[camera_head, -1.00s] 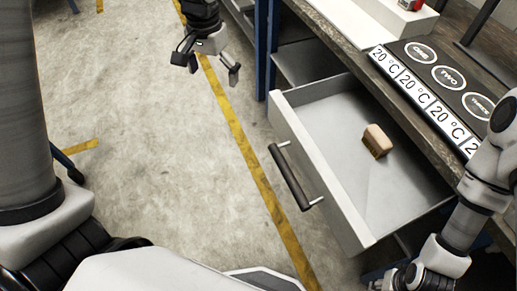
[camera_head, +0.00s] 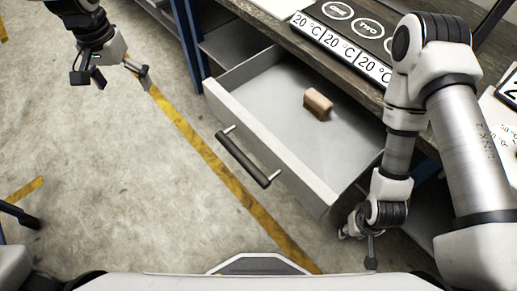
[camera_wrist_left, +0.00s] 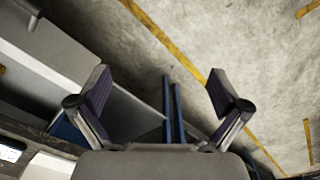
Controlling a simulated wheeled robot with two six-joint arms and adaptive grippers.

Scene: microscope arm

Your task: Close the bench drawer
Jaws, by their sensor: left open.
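The bench drawer (camera_head: 300,125) is pulled out from under the bench. It is a light grey tray with a dark bar handle (camera_head: 243,160) on its front. A small wooden block-like brush (camera_head: 318,104) lies inside. My left gripper (camera_head: 114,76) is open and empty, above the floor left of the drawer front and apart from it. Its two spread fingers also show in the left wrist view (camera_wrist_left: 160,95), with nothing between them. My right gripper (camera_head: 358,246) hangs low by the drawer's near right corner. Its jaw opening is unclear, and I cannot tell whether it touches the drawer.
The wooden bench top (camera_head: 290,45) carries a black sign (camera_head: 345,28) with round labels and 20 °C tags. A blue bench leg (camera_head: 187,45) stands left of the drawer. The concrete floor (camera_head: 110,180) with yellow lines is clear in front.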

